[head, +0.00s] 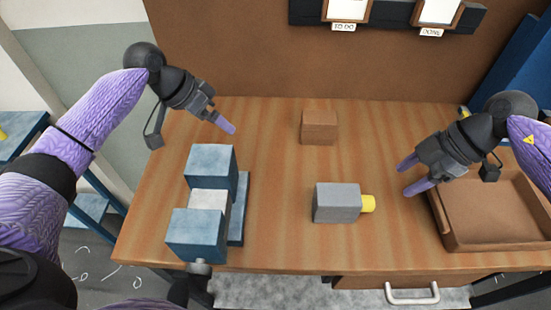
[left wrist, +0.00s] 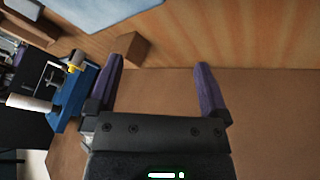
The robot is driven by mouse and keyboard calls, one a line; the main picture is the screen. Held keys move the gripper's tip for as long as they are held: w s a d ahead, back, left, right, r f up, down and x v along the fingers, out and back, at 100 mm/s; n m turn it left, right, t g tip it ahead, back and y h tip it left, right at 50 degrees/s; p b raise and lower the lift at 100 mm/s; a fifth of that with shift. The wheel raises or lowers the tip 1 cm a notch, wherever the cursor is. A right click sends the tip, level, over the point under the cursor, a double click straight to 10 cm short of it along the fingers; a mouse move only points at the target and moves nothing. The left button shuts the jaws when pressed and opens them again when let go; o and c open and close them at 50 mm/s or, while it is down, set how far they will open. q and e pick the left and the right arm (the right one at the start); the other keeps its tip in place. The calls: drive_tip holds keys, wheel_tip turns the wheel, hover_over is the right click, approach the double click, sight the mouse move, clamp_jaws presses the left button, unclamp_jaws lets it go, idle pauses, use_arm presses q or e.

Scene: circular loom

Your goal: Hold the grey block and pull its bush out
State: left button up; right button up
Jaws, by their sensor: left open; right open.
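The grey block (head: 337,203) lies on the wooden table, right of the middle. Its yellow bush (head: 368,204) sticks out of its right face. My right gripper (head: 408,176) is open, to the right of the bush and apart from it, with its fingers pointing left. My left gripper (head: 226,122) is over the back left of the table, far from the grey block and empty. In the left wrist view, its two purple fingers (left wrist: 160,85) stand wide apart with nothing between them.
A blue vise-like fixture (head: 196,234) with a pale piece between its jaws stands at the front left. A brown wooden block (head: 319,127) lies at the back middle; it also shows in the left wrist view (left wrist: 131,48). A brown tray (head: 495,243) lies at the right. The table between is clear.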

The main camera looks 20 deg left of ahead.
use_arm(q)
drive_tip(key=d+r+m+g, duration=0.1)
drive_tip(key=d+m, duration=0.4)
drive_tip(key=d, duration=0.9)
drive_tip(key=m+g, duration=0.1)
drive_tip(key=m, duration=0.3)
approach(336, 194)
drive_tip(key=shift+w+d+f, duration=0.25)
drive_tip(key=shift+w+f, duration=0.05)
drive_tip(key=shift+w, duration=0.1)
drive_tip(key=shift+m+y, duration=0.3)
drive_tip(key=shift+m, duration=0.1)
drive_tip(key=x, duration=1)
drive_tip(key=shift+s+d+f, duration=0.1)
drive_tip(key=shift+s+d, duration=0.1)
drive_tip(key=shift+s, duration=0.15)
clamp_jaws()
